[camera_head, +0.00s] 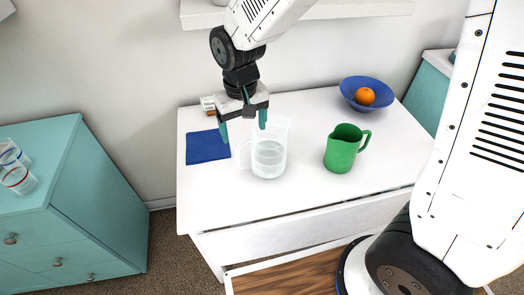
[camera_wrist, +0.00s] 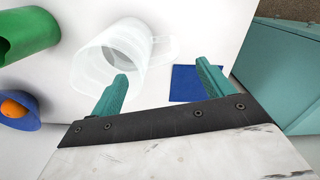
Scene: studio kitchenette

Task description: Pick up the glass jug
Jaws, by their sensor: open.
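The clear glass jug (camera_head: 269,157) stands upright on the white table, with its handle toward the left in the head view. In the wrist view the jug (camera_wrist: 108,58) is seen from above at a slant, its handle to the right. My gripper (camera_head: 243,128) is open and empty, pointing down above and slightly left of the jug's rim. In the wrist view my gripper's teal fingers (camera_wrist: 164,82) are spread apart. The left finger overlaps the jug's body in the picture, and the handle appears between the fingers. I cannot tell whether either finger touches the jug.
A green jug (camera_head: 343,149) stands right of the glass one. A blue bowl (camera_head: 352,84) holding an orange (camera_head: 365,96) is at the back right. A blue cloth (camera_head: 207,147) and a small box (camera_head: 208,103) lie left. The table's front (camera_head: 240,209) is clear.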

